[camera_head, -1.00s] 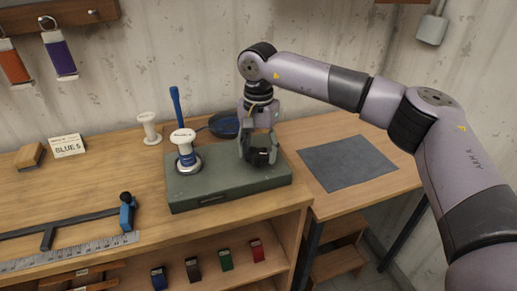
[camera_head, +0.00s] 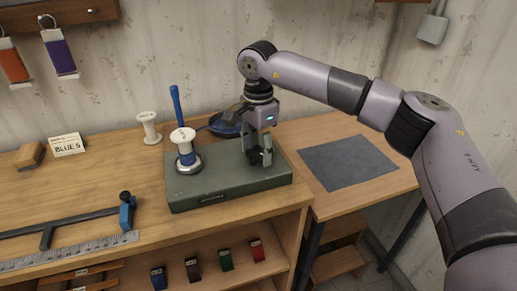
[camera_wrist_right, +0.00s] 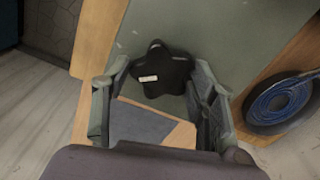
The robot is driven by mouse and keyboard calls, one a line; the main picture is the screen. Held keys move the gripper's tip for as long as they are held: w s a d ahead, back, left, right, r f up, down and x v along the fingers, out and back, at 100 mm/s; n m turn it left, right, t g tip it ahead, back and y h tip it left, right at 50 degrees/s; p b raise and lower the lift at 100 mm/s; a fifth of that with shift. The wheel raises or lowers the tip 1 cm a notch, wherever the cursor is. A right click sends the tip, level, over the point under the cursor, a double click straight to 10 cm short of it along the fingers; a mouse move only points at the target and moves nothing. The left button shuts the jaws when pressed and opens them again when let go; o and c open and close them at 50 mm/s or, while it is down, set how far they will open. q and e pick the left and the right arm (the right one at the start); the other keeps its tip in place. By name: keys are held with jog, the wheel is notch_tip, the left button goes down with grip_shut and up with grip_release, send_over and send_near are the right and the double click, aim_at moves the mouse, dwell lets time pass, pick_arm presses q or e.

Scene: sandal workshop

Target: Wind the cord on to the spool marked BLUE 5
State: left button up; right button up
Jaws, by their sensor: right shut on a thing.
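A spool (camera_head: 183,136) with a white top and blue cord (camera_head: 186,158) round its core stands upright on the left of the green winder box (camera_head: 220,193). My right gripper (camera_head: 259,159) is over the right part of the box. In the right wrist view it (camera_wrist_right: 158,98) is shut on a black star-shaped knob (camera_wrist_right: 163,66), which the fingers mostly hide in the head view. A coil of blue cord (camera_wrist_right: 281,101) lies in a dark round dish, behind the box in the head view (camera_head: 224,124). The card "BLUE 5" (camera_head: 67,146) stands at the left. My left gripper is out of view.
A wood block (camera_head: 30,155), a ruler (camera_head: 70,252) and a dark bar tool with a blue end (camera_head: 127,214) lie left. A grey mat (camera_head: 347,162) lies right.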

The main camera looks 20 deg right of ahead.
jog(key=m, duration=0.5)
jog(key=shift+m, duration=0.3)
jog(key=m, duration=0.4)
jog(key=shift+b, duration=0.3)
jog(key=m, duration=0.5)
jog(key=shift+a+m, duration=0.1)
jog(key=shift+m, duration=0.3)
jog(key=m, duration=0.4)
jog(key=shift+m, duration=0.3)
jog(key=o, duration=1.1)
